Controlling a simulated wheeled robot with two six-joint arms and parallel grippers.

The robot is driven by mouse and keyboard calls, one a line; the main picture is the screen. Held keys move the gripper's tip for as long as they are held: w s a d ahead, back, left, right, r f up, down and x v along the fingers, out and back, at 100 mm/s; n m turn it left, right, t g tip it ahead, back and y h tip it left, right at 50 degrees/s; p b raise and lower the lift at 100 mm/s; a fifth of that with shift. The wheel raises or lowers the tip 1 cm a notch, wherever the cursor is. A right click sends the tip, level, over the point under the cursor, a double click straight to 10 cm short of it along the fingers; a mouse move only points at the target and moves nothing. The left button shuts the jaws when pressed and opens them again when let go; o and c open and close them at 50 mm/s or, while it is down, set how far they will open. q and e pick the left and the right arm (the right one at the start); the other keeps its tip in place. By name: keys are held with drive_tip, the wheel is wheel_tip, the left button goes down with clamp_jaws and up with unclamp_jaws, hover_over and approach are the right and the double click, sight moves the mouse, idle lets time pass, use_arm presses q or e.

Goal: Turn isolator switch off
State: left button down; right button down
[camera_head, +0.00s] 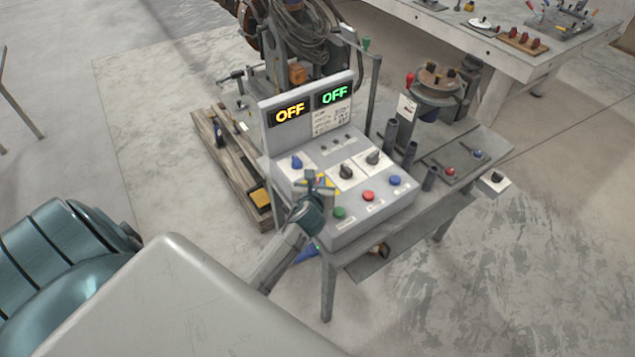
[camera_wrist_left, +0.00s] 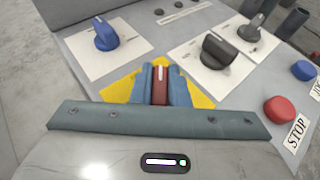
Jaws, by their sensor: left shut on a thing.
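The isolator switch, a red knob (camera_wrist_left: 160,83) with a white mark, sits on a yellow plate (camera_wrist_left: 201,97) on the control panel. My left gripper (camera_head: 313,181) is over this plate at the near left part of the panel. In the left wrist view the two blue fingers (camera_wrist_left: 160,88) are shut on the red knob, one on each side. The white mark points roughly away from the gripper. In the head view the knob is mostly hidden by the gripper. My right gripper is not in view.
A blue knob (camera_wrist_left: 106,35) and a black knob (camera_wrist_left: 217,50) stand close by. A red STOP button (camera_wrist_left: 279,110) is at the right. The displays (camera_head: 291,112) both read OFF, one yellow and one green. Black posts (camera_head: 390,136) stand right of the panel.

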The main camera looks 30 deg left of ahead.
use_arm(q)
drive_tip(key=n+g+y, duration=0.2)
drive_tip(key=n+y, duration=0.1)
drive_tip(key=shift+d, duration=0.1)
drive_tip(key=n+g+y, duration=0.3)
drive_tip(key=n+g, duration=0.1)
drive_tip(key=n, duration=0.1)
drive_tip(key=shift+g+y, duration=0.3)
drive_tip(key=shift+g, duration=0.1)
drive_tip(key=shift+n, duration=0.3)
drive_tip(key=c, duration=1.4)
unclamp_jaws()
